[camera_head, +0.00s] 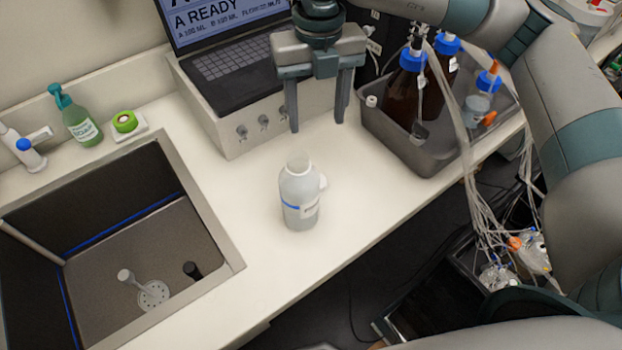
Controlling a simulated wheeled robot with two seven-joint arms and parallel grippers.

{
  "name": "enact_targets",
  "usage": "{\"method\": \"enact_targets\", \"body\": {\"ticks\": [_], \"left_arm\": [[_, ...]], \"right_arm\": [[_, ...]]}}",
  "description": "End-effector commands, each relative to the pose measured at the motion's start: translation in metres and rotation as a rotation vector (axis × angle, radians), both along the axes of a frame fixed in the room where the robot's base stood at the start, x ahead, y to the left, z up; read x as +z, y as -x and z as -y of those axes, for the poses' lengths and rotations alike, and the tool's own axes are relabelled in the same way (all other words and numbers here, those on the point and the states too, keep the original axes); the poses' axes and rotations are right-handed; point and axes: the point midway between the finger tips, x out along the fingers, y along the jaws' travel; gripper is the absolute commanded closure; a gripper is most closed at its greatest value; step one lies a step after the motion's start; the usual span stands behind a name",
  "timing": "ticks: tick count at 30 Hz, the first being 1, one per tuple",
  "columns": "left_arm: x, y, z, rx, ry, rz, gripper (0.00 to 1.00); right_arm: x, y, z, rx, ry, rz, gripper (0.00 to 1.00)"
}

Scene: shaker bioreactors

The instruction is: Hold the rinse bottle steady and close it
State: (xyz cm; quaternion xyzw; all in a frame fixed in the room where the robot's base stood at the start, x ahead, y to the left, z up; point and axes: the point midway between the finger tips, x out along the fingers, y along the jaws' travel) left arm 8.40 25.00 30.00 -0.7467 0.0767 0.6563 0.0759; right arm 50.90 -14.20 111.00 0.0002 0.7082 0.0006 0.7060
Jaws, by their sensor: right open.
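The rinse bottle (299,205), translucent white with a blue band and a label, stands upright on the white counter, right of the sink. Its neck shows no cap on it. A small white round piece (323,182) shows at the bottle's right shoulder; I cannot tell whether it is a cap lying behind or part of the bottle. My right gripper (317,126) is open and empty, fingers pointing down, above and behind the bottle in the picture and apart from it. My left gripper is not in view.
A sink (215,225) lies at left, with a green soap bottle (82,125) behind it. An instrument with a screen and keyboard (232,70) stands at the back. A grey tray (440,150) with brown bottles and tubing is at right.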

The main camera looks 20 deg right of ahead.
Motion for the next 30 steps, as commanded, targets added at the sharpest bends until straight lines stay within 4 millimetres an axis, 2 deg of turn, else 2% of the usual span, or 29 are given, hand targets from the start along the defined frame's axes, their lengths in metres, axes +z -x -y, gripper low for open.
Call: {"method": "enact_targets", "body": {"ticks": [11,16,21,30], "left_arm": [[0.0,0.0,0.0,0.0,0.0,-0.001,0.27],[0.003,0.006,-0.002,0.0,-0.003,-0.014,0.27],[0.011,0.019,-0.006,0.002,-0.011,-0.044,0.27],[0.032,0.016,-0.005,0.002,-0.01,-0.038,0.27]], "right_arm": [[0.0,0.0,0.001,-0.002,0.002,0.001,0.45],[-0.008,0.0,0.001,-0.002,0.003,0.0,0.45],[-0.03,0.001,0.001,-0.002,0.003,-0.004,0.45],[-0.083,0.001,0.001,-0.003,0.003,-0.004,0.45]]}}
